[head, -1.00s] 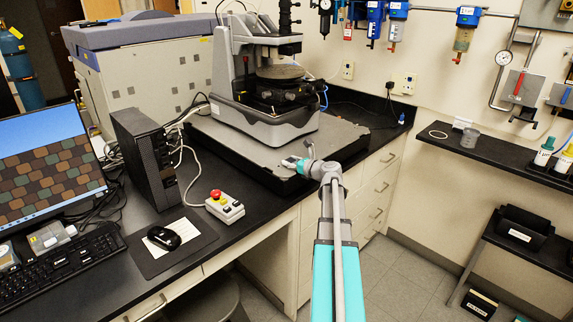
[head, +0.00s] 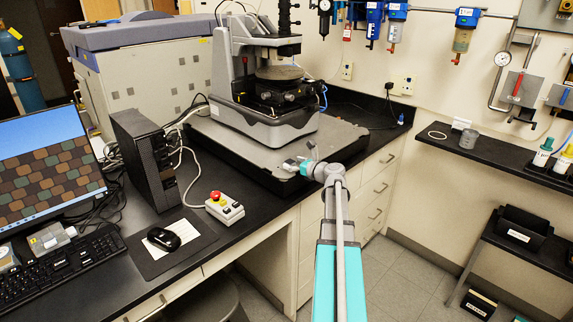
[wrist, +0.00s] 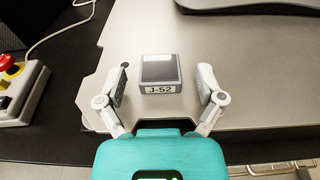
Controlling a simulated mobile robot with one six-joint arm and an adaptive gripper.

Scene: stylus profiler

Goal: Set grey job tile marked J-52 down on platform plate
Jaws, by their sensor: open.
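The grey job tile (wrist: 160,70) is a small block with a dark glossy top and a white label reading J-52 on its near face. In the wrist view it rests flat on the grey platform plate (wrist: 245,60), near the plate's front edge. My gripper (wrist: 162,78) is open, with one finger on each side of the tile and a visible gap at both sides. In the head view my gripper (head: 297,163) is low over the front corner of the platform plate (head: 240,148). The tile is too small to make out clearly there.
The stylus profiler (head: 262,85) stands on the plate behind my gripper. A control box with a red button (head: 224,207) sits on the bench to the left and also shows in the wrist view (wrist: 22,95). The plate between tile and instrument is clear.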

